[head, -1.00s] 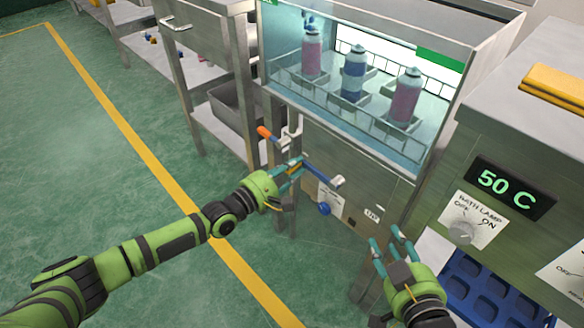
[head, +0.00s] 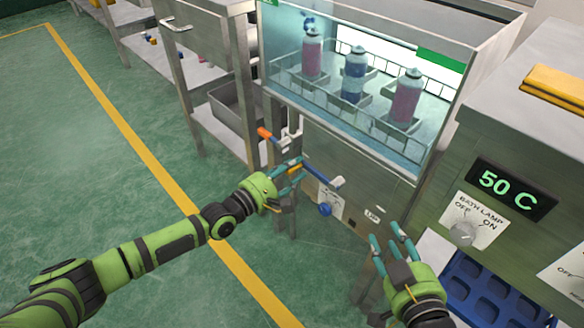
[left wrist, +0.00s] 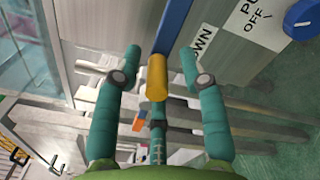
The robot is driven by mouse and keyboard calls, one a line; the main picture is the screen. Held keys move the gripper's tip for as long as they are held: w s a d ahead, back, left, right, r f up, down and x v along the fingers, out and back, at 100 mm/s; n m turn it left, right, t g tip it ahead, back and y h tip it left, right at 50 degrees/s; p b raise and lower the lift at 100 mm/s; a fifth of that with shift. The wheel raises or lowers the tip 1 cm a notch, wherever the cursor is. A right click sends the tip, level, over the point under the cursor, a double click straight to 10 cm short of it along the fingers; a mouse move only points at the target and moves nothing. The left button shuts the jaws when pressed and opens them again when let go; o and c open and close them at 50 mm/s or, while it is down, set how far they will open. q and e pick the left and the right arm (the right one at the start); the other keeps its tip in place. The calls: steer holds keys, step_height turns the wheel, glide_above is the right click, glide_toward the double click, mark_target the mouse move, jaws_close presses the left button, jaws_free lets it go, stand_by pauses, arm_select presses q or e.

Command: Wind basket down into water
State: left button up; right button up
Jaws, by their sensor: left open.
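A wire basket (head: 437,86) holds three spray cans (head: 354,76) upright inside the glass-fronted bath (head: 340,112). The cans' bodies show through the glass; I cannot tell exactly how deep they sit. Below the bath, a blue crank arm (head: 325,175) with a yellow knob is on the steel front; the knob (left wrist: 157,77) shows at the end of the blue bar in the left wrist view. My left gripper (head: 291,174) is open, its teal fingers on either side of the knob with gaps visible. My right gripper (head: 385,240) is open and empty in front of the bath.
A blue dial (head: 325,209) with a label sits below the crank. An orange-ended lever (head: 265,133) sticks out left of it. A 50 C display (head: 500,187) and lamp knob (head: 463,233) are at right, above a blue tray (head: 478,292). Open floor lies left.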

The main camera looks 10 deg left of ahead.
arm_select(q)
steer(key=v, duration=1.1)
steer(key=shift+s+a, duration=0.3)
